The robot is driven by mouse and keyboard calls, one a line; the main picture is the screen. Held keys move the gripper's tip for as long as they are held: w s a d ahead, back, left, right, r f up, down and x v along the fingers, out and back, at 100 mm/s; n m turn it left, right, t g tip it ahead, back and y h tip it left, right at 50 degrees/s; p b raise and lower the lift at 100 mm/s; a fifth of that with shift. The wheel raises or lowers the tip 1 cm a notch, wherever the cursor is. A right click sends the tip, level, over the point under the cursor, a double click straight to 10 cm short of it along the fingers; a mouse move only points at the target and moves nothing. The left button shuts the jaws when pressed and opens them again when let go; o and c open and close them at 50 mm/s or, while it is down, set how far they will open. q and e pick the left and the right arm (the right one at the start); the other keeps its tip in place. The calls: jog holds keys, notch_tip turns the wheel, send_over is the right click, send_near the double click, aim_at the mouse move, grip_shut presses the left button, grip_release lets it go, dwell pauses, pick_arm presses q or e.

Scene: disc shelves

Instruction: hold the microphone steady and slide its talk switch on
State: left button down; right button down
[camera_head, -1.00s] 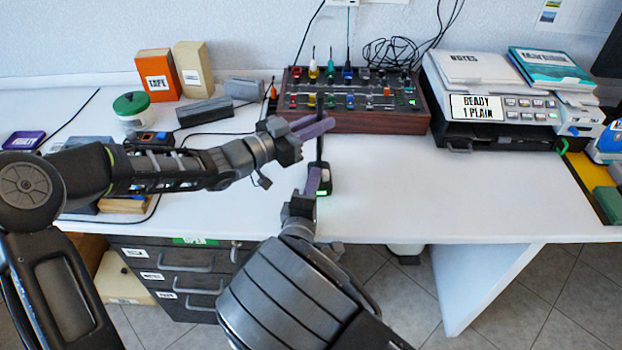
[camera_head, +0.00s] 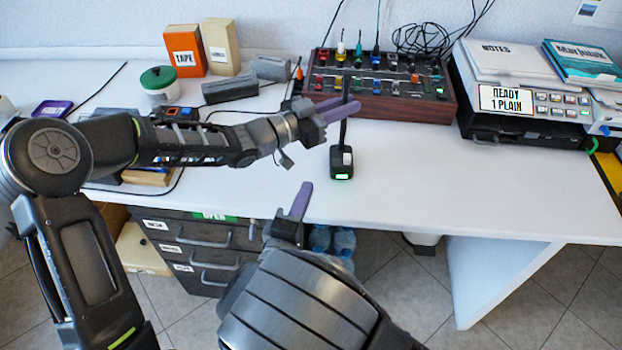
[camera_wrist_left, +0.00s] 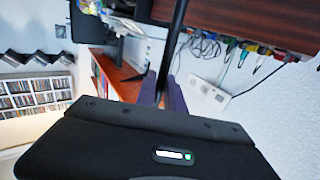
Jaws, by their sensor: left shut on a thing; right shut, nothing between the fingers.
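The microphone stands upright on the white desk, with a black base (camera_head: 342,168) and a thin dark stem (camera_head: 344,132). A green light glows on the base's front, and a small pale switch (camera_head: 347,158) shows on top; its exact position is too small to tell. My left gripper (camera_head: 348,106) has its purple fingers shut on the stem, well above the base. The left wrist view shows the stem (camera_wrist_left: 172,50) running between the fingers (camera_wrist_left: 174,95). My right gripper (camera_head: 303,190) is shut and empty, apart from the base, at its lower left near the desk's front edge.
A mixer panel (camera_head: 380,104) with coloured knobs stands behind the microphone. A printer-like machine (camera_head: 520,135) is at the right, and boxes (camera_head: 184,50) and a jar (camera_head: 160,82) at the back left. The desk right of the microphone is clear.

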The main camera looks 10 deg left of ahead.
jog(key=shift+s, duration=0.25)
pick_arm(q)
jog(key=c, duration=1.4)
grip_release()
jog(key=shift+o, duration=0.2)
jog(key=v, duration=1.2)
